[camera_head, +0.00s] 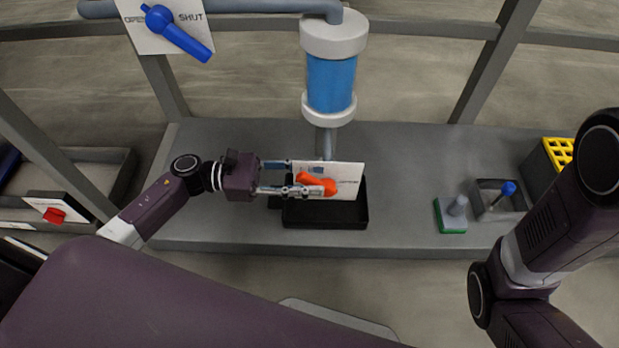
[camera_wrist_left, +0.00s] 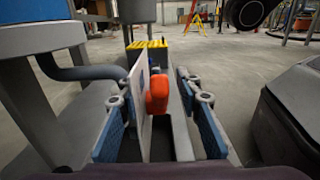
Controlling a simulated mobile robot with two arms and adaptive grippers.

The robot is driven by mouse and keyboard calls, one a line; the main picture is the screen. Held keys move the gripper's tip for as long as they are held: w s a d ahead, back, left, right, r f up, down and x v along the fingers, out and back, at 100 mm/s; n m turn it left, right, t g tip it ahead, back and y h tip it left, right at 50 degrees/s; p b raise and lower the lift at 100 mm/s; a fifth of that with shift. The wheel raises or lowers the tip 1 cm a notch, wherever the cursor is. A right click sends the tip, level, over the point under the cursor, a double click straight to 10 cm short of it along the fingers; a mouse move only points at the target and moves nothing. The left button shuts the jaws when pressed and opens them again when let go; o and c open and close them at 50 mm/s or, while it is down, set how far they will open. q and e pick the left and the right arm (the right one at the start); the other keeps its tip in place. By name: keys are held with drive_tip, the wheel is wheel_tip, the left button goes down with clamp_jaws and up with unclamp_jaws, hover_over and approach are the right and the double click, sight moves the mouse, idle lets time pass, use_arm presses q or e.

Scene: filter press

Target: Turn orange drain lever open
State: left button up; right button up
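The orange drain lever (camera_head: 317,183) is on a white label plate (camera_head: 350,174) above a black tray, below the blue filter column. Its handle points left and slightly up in the head view; the plate's lettering is too small to read. My left gripper (camera_head: 303,179) reaches in from the left, its fingers at the lever's handle. In the left wrist view the gripper (camera_wrist_left: 160,108) is open, with the orange lever (camera_wrist_left: 157,95) and the white plate's edge between the blue-padded fingers. Contact with the lever cannot be told. My right gripper is out of view.
The black tray (camera_head: 335,214) sits below the lever. The filter column (camera_head: 331,80) stands behind it. A blue valve lever (camera_head: 178,34) is at upper left, a red one (camera_head: 54,215) at far left. A green-based block (camera_head: 451,214) and grey holder (camera_head: 497,199) stand right.

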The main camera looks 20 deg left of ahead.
use_arm(q)
drive_tip(key=shift+c, duration=0.3)
clamp_jaws()
drive_tip(key=shift+w+r, duration=0.1)
